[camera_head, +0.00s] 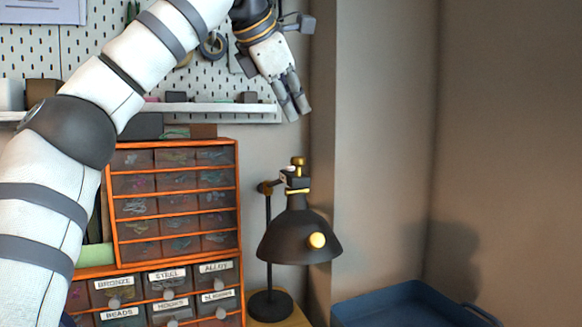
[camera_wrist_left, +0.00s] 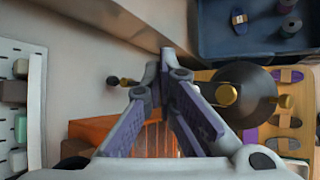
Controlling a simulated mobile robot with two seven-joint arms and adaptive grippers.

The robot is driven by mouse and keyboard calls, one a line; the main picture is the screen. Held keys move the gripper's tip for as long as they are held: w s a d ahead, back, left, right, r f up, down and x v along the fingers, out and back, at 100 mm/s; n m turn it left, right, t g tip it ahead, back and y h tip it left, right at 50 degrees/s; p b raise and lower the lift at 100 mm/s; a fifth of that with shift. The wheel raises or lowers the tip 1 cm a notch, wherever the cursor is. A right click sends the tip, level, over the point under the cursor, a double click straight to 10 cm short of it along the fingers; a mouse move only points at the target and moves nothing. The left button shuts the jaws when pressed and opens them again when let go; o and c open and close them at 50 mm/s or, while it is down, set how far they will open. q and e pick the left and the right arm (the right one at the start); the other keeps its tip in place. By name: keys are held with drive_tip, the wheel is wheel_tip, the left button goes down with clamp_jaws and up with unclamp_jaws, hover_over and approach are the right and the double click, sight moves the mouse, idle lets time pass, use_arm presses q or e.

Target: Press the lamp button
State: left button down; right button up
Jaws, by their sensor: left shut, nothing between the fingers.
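The black desk lamp (camera_head: 280,238) stands on a dark post beside the drawer cabinet. My right gripper is out of view.
An orange drawer cabinet (camera_head: 174,219) with labelled drawers stands left of the lamp. A pegboard shelf (camera_head: 228,111) is behind my arm. A blue tray (camera_head: 385,297) lies at lower right. A plain wall (camera_head: 380,130) bounds the right side; the air above the lamp is clear.

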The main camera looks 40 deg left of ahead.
use_arm(q)
drive_tip(key=b, duration=0.2)
hover_over(293, 167)
drive_tip(key=f, duration=0.5)
drive_tip(key=shift+w+f, duration=0.15)
drive_tip(key=shift+w, duration=0.1)
drive_tip(key=shift+f, duration=0.5)
drive_tip(key=shift+s+f, duration=0.2)
drive_tip(key=shift+s, duration=0.05)
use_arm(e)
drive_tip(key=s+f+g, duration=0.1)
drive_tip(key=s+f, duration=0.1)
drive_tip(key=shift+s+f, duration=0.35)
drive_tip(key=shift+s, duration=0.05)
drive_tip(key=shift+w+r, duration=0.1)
use_arm(q)
drive_tip(key=shift+f, duration=0.4)
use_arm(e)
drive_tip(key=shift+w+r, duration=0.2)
